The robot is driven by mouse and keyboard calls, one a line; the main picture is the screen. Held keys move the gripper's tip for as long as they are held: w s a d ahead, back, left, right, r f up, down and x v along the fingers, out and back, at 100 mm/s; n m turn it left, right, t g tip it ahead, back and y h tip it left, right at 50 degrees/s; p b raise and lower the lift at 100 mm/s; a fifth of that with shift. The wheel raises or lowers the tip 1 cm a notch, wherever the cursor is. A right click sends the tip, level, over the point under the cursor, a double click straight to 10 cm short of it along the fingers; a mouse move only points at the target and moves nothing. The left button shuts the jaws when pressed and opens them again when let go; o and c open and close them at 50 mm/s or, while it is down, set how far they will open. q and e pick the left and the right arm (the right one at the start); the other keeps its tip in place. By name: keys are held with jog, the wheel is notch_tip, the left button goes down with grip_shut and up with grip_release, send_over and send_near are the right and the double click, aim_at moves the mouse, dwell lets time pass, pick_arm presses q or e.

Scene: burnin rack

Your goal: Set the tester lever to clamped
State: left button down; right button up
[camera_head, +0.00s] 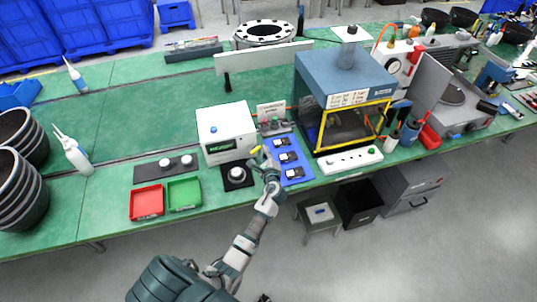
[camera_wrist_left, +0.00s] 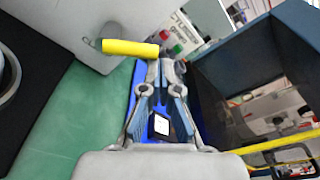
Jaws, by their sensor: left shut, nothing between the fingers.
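The tester (camera_head: 226,132) is a white box with a green screen and a blue top button, on the green bench. Its lever has a yellow grip (camera_head: 255,150) at the box's right side. In the left wrist view the yellow grip (camera_wrist_left: 130,47) lies roughly level, on a grey pivot at the box wall. My left gripper (camera_head: 266,160) is shut and empty, just right of the grip. In the wrist view its fingertips (camera_wrist_left: 166,62) are by the grip's right end; I cannot tell whether they touch. My right gripper is not in view.
A blue tray (camera_head: 307,177) with several dark devices lies under and right of my gripper. A blue-topped enclosure with a yellow frame (camera_head: 345,80) stands close on the right. A black pad with a white knob (camera_head: 237,175), a green bin (camera_head: 184,194) and a red bin (camera_head: 146,203) are left.

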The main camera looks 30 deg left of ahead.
aim_at(254, 139)
pick_arm(q)
jog(key=shift+s+a+n, duration=0.15)
jog(key=shift+a+n, duration=0.35)
jog(key=a+n, duration=0.1)
jog(key=n+b, duration=0.1)
jog(key=shift+s+a+r+n+t, duration=0.2)
jog(key=shift+s+a+n+t, duration=0.05)
jog(key=shift+a+n+t, duration=0.1)
jog(key=shift+s+a+r+n+t+b, duration=0.1)
jog(key=shift+s+r+n+b, duration=0.3)
jog(key=shift+n, duration=0.5)
jog(key=shift+s+a+r+n+t+b, duration=0.15)
jog(key=shift+n+b, duration=0.4)
jog(key=shift+n, duration=0.3)
jog(key=shift+s+a+r+n+b, duration=0.15)
jog(key=shift+r+n+b, duration=0.25)
jog(key=shift+n, duration=0.5)
jog(key=shift+d, duration=0.2)
jog(key=shift+s+d+r, duration=0.1)
jog(key=shift+d+r, duration=0.05)
jog(key=shift+d, duration=0.1)
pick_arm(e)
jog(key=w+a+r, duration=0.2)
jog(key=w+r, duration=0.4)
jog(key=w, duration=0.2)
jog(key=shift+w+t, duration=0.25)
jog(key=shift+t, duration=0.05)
pick_arm(q)
jog(key=shift+a, duration=0.15)
